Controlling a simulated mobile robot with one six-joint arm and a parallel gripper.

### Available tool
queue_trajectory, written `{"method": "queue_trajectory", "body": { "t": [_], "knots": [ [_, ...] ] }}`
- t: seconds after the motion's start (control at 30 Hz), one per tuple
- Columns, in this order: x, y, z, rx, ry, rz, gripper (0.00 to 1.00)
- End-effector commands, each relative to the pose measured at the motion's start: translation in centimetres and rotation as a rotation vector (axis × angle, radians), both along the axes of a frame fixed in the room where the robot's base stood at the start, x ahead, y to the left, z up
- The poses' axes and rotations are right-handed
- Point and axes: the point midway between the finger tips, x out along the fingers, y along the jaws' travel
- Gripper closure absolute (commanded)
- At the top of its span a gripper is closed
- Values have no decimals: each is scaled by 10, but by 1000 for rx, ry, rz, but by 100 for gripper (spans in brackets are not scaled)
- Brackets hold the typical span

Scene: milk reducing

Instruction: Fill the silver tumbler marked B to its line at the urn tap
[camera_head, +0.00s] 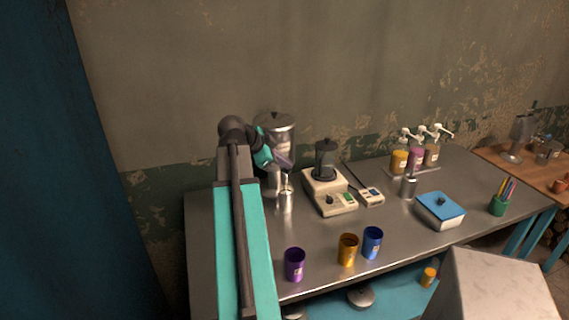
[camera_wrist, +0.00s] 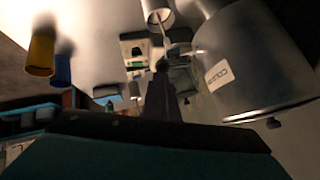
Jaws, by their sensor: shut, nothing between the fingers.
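A silver tumbler (camera_head: 287,202) stands under the tap of the metal urn (camera_head: 281,128); its mark and line are too small to read. In the wrist view the tumbler (camera_wrist: 157,12) is at the top, beside the large urn body (camera_wrist: 255,65) with a white label. A thin pale line runs from the tap down to the tumbler's mouth, looking like a stream. My gripper (camera_head: 284,163) is at the urn's tap, above the tumbler, shut and empty. Its dark fingers (camera_wrist: 163,97) show in the wrist view. The level inside the tumbler is hidden.
Another silver tumbler (camera_head: 408,187) stands further right. Purple (camera_head: 295,265), orange (camera_head: 347,250) and blue (camera_head: 372,243) cups stand near the front edge.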

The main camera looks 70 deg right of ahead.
Motion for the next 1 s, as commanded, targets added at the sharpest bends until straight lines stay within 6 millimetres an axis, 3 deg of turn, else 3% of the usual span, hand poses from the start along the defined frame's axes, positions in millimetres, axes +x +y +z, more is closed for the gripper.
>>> {"method": "queue_trajectory", "body": {
  "t": [1.0],
  "knots": [
    [0, 0, 20, -1, 0, 1, 100]
  ]
}}
